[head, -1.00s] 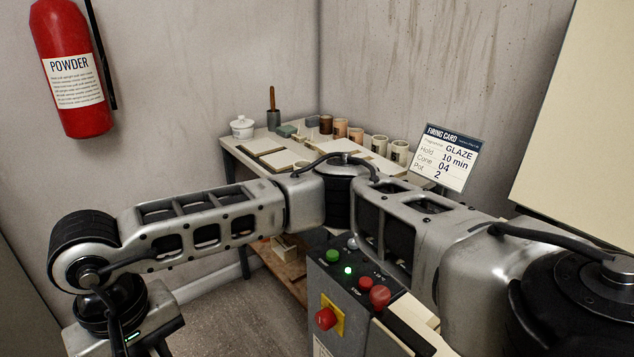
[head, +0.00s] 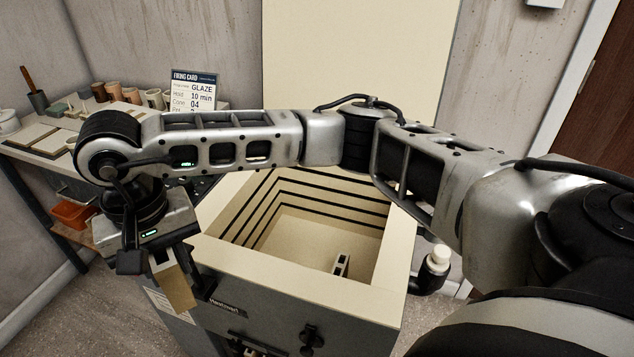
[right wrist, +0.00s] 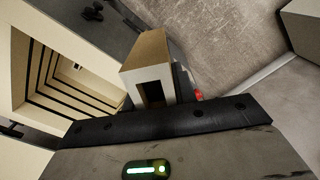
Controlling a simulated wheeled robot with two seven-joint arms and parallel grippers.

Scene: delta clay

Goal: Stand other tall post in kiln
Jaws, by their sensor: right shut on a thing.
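The kiln (head: 300,289) stands open at centre, its stepped square chamber empty but for one pale post (head: 341,264) with a dark opening, which stands on the floor toward the front right. My right gripper (head: 160,257) is shut on another post (head: 179,290), tan and pale, outside the kiln beyond its left front corner. In the right wrist view this held post (right wrist: 147,78) shows as a hollow block with a rectangular opening, and the kiln chamber (right wrist: 38,108) lies to its left. The fingertips are hidden there. My left gripper is out of view.
The raised kiln lid (head: 360,60) stands behind the chamber. A worktable (head: 45,148) with cups and boards is at the left, beside the firing card (head: 194,90). My right forearm crosses above the chamber's back part. An orange bin (head: 72,213) sits under the table.

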